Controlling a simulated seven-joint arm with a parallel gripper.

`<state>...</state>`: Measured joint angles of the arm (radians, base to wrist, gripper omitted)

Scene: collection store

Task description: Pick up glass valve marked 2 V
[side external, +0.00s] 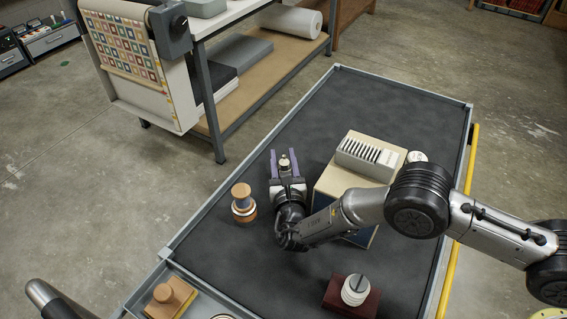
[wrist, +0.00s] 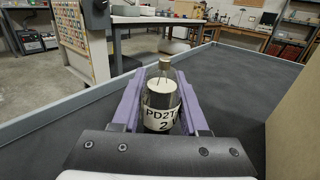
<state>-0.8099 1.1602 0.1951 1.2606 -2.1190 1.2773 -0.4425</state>
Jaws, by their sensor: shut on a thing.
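The glass valve (wrist: 161,118) is a clear glass bulb with a cream label reading "PD2T" and "2 V", the last letter partly cut off by a finger. In the wrist view it stands between the purple fingers of my gripper (wrist: 160,85), which is shut on it. In the side view, my gripper (side external: 284,158) is low over the dark cart top, with the top of the valve showing between its fingers. I cannot tell whether the valve's base touches the cart; the gripper body hides it.
The cart top (side external: 330,105) has a raised metal rim. A copper-and-cream spool-like piece (side external: 243,203) stands left of my gripper. A cream box (side external: 340,184) with a ribbed block (side external: 370,158) stands close on the right. The far cart area is clear.

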